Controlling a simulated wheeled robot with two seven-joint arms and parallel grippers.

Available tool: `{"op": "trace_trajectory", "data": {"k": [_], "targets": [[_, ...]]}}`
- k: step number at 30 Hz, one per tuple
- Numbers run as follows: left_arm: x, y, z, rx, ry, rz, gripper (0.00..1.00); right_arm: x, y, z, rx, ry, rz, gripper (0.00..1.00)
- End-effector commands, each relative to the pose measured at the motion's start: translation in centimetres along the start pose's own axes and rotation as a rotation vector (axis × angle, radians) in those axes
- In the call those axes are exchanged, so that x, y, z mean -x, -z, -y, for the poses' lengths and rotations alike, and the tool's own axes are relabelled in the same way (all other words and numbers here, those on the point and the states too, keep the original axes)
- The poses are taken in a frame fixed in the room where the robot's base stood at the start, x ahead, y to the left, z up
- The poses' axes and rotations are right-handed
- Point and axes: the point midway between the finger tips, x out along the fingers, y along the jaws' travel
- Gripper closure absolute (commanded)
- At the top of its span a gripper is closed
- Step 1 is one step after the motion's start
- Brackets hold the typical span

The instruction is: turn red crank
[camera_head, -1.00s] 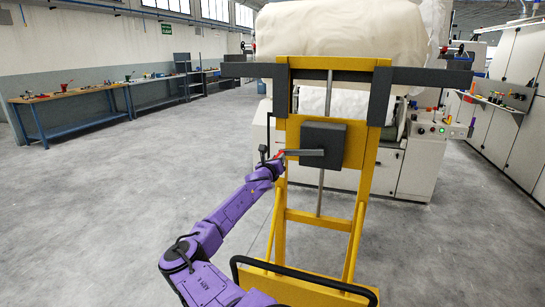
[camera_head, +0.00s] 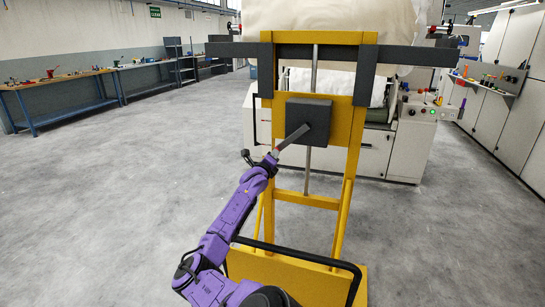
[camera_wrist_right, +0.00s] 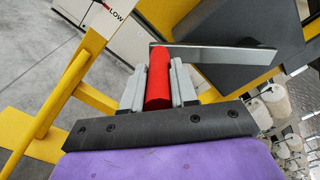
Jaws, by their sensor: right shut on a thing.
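The red crank handle (camera_wrist_right: 157,85) stands between the two grey fingers of my right gripper (camera_wrist_right: 158,88) in the right wrist view, and the gripper is shut on it. In the head view my purple right arm reaches up to the handle, with the gripper (camera_head: 271,160) at the crank's lower left end. There the gripper mostly hides the red grip. The dark crank arm (camera_head: 293,138) slants down and left from a dark box (camera_head: 308,115) on the yellow lift frame. The crank arm (camera_wrist_right: 215,56) also crosses the right wrist view above the fingers. My left gripper is not in view.
The yellow stand (camera_head: 339,225) has a dark crossbar (camera_head: 415,52) on top and a black hoop handle low in front. A large pale machine (camera_head: 410,150) stands close behind it. Workbenches (camera_head: 62,85) line the left wall. The floor to the left is clear.

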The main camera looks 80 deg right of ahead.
Motion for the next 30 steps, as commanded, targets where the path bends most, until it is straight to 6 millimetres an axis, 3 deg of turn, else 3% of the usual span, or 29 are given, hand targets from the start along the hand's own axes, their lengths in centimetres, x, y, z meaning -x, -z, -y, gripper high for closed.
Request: {"op": "trace_trajectory", "data": {"k": [14,15,16,26,30], "targets": [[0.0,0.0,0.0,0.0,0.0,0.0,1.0,0.1,0.0,-0.2,0.011,-0.002,0.001,1.0],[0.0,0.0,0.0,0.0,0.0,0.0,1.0,0.1,0.0,-0.2,0.011,-0.002,0.001,0.59],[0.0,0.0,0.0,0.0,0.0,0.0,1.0,0.1,0.0,-0.2,0.011,-0.002,0.001,0.5],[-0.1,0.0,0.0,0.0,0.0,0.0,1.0,0.2,0.1,-0.1,0.011,0.001,0.0,0.47],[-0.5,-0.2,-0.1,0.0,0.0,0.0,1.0,2.3,0.2,-0.3,0.012,0.0,0.0,0.47]]}}
